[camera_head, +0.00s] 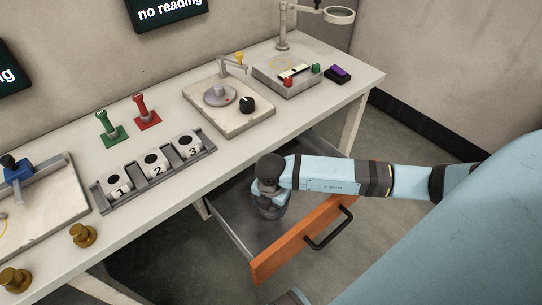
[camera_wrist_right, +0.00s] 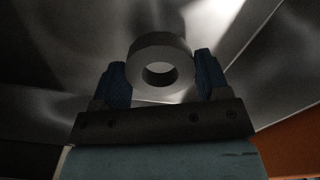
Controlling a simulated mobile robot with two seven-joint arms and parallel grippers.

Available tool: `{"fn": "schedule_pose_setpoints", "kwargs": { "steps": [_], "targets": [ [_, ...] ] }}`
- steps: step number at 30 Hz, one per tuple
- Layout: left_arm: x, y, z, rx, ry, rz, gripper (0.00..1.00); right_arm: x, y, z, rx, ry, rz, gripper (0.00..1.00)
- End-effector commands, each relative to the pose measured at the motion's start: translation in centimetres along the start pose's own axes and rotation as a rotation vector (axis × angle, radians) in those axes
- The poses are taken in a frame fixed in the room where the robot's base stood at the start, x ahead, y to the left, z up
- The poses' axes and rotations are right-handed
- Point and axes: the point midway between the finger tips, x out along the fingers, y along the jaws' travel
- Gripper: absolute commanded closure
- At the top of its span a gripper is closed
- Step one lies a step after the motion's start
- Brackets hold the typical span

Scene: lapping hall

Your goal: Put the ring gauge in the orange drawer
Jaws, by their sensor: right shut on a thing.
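The orange drawer (camera_head: 294,246) is pulled open under the bench, with its grey inside and dark handle showing in the head view. My right arm reaches over the orange front, and my right gripper (camera_head: 270,208) points down inside the drawer. In the right wrist view my right gripper (camera_wrist_right: 160,85) is shut on the ring gauge (camera_wrist_right: 140,57), a grey metal ring with a round hole, between two blue fingers. The drawer's metal inside lies behind it. The gap between ring and drawer floor cannot be told. The ring is hidden in the head view. My left gripper is not in view.
The white bench (camera_head: 230,146) runs above the drawer. On it are a rack (camera_head: 152,184) with blocks numbered 1 to 3, green (camera_head: 112,132) and red (camera_head: 147,117) handled stands, a dial plate (camera_head: 229,111) and brass knobs (camera_head: 84,235). Bare drawer floor (camera_head: 262,231) shows around my gripper.

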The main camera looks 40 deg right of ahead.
Motion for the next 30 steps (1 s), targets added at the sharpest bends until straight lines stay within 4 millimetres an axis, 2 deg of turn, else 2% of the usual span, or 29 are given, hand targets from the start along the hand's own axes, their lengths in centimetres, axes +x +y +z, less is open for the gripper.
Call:
{"fn": "schedule_pose_setpoints", "kwargs": {
  "steps": [3,6,17,18,21,30],
  "targets": [
    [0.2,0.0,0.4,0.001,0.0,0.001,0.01,2.1,-0.1,0.0,0.001,0.0,-0.003,0.61],
    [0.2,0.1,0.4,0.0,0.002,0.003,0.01,3.2,-0.1,0.0,0.0,0.0,-0.002,0.61],
    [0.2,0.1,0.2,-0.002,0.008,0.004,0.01,3.5,0.0,0.0,0.0,0.0,-0.001,0.61],
    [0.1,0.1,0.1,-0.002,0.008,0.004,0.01,3.5,0.0,0.0,0.0,0.0,-0.001,0.27],
    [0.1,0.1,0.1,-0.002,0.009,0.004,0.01,3.5,0.0,0.0,0.0,0.0,-0.001,0.06],
    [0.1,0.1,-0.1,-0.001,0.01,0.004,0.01,3.2,0.0,0.0,0.0,-0.001,-0.001,0.06]
  ]
}}
